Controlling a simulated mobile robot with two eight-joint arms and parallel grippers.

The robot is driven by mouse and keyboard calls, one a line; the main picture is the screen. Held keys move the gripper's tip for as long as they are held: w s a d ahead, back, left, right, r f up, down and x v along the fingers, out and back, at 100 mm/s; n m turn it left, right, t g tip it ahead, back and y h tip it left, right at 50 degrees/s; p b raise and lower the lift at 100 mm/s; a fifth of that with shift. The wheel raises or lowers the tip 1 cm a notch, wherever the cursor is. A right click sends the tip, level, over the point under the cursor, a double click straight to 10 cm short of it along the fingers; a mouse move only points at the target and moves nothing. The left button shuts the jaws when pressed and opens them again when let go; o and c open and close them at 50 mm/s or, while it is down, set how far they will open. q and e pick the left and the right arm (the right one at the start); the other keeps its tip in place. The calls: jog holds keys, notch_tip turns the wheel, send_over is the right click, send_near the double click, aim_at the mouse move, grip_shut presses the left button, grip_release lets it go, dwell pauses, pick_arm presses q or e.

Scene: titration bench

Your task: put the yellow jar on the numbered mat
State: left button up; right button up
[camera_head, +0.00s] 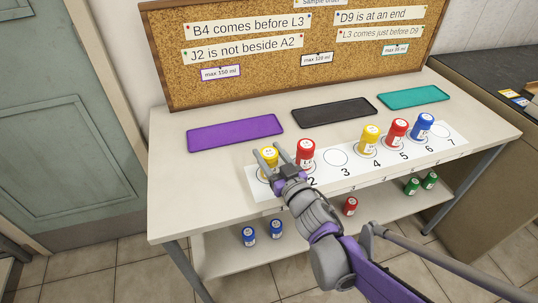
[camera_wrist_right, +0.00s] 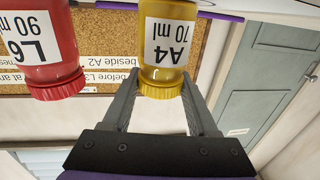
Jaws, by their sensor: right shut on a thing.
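The numbered mat (camera_head: 288,186) is a white strip along the front of the table with numbered circles. My right gripper (camera_head: 268,154) is shut on a yellow jar (camera_head: 270,159) at the mat's left end, around circle 1. In the right wrist view this jar (camera_wrist_right: 165,45) is labelled A4, 70 ml, and sits between the fingers. Its base is hidden, so I cannot tell whether it touches the mat. A red jar (camera_head: 305,152) stands close beside it on circle 2, labelled L6, 90 ml, in the wrist view (camera_wrist_right: 45,45). My left gripper is not in view.
Another yellow jar (camera_head: 370,138), a red jar (camera_head: 396,132) and a blue jar (camera_head: 422,126) stand on circles 4, 5 and 6. Circles 3 and 7 are empty. Purple (camera_head: 235,133), black (camera_head: 335,111) and teal (camera_head: 413,97) trays behind are empty. More jars stand on the lower shelf.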

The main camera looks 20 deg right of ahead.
jog(key=shift+r, duration=0.1)
jog(key=o, duration=1.4)
jog(key=shift+f, duration=0.2)
